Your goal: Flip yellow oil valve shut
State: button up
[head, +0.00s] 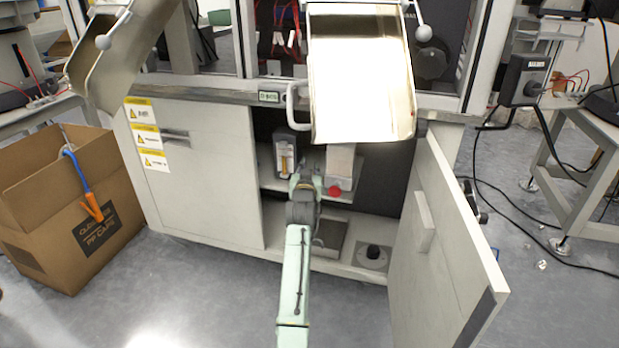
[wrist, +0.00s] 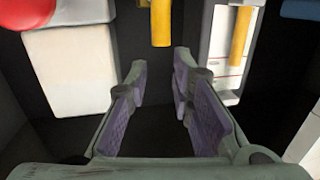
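My gripper (head: 306,184) reaches into the open cabinet in the head view. In the wrist view my gripper (wrist: 160,85) is open, with nothing between its two purple-padded fingers. A yellow bar-like handle (wrist: 161,22) hangs at the top middle of the wrist view, beyond the gap between the fingertips and apart from them. A second yellow handle (wrist: 241,32) lies along a white panel (wrist: 226,60) to its right. In the head view one yellow handle (head: 284,163) shows on a white unit left of my gripper. I cannot tell which handle is the oil valve.
A red knob (head: 334,191) sits right of my gripper; it also shows in the wrist view (wrist: 27,10). The open cabinet door (head: 445,240) stands to the right. A metal chute (head: 362,75) overhangs the opening. A black knob (head: 373,252) is on the cabinet floor.

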notch_tip(320, 180, up, 6)
jog(key=shift+r, duration=0.25)
